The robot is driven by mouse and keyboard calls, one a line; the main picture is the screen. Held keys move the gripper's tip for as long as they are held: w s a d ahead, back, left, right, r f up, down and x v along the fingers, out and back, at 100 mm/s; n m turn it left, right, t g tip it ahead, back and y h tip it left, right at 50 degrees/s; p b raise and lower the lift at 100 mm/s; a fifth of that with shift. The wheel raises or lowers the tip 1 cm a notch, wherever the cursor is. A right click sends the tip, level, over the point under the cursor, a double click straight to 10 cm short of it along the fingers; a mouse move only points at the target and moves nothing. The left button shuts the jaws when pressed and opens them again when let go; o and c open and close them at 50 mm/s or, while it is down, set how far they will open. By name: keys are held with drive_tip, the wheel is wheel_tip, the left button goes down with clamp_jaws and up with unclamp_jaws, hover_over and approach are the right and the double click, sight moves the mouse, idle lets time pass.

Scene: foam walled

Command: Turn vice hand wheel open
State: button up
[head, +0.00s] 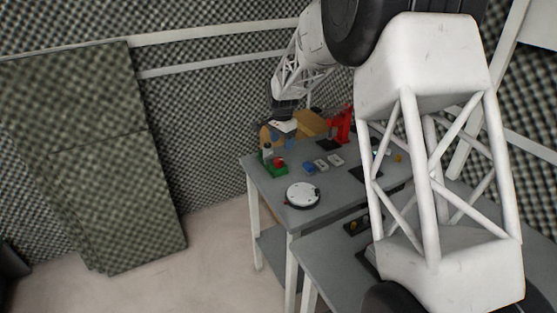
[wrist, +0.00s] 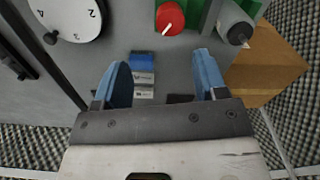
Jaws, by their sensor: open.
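My gripper (head: 282,141) is open and empty above the back left of the grey table. In the wrist view my gripper (wrist: 162,60) shows two blue fingers spread wide. A green fixture with a red round knob (wrist: 170,18) bearing a white pointer lies beyond the fingertips, apart from them. In the head view this green fixture (head: 275,170) stands at the table's left edge, below the gripper. A grey cylinder (wrist: 236,24) sits beside the knob. A red upright device (head: 342,124) stands at the back of the table. I cannot tell which part is the vice hand wheel.
A white numbered dial (head: 302,195) lies at the table's front left and shows in the wrist view (wrist: 68,15). Small blue and grey blocks (head: 322,165) lie mid-table. A wooden box (head: 312,123) stands behind. The table's left edge is close to the green fixture.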

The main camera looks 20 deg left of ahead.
sight(278, 160)
drive_tip(key=shift+w+a+f, duration=0.25)
drive_tip(key=shift+a+f, duration=0.35)
drive_tip(key=shift+a, duration=0.15)
drive_tip(key=shift+f, duration=0.1)
drive_tip(key=shift+f, duration=3.8)
drive_tip(key=c, duration=0.9)
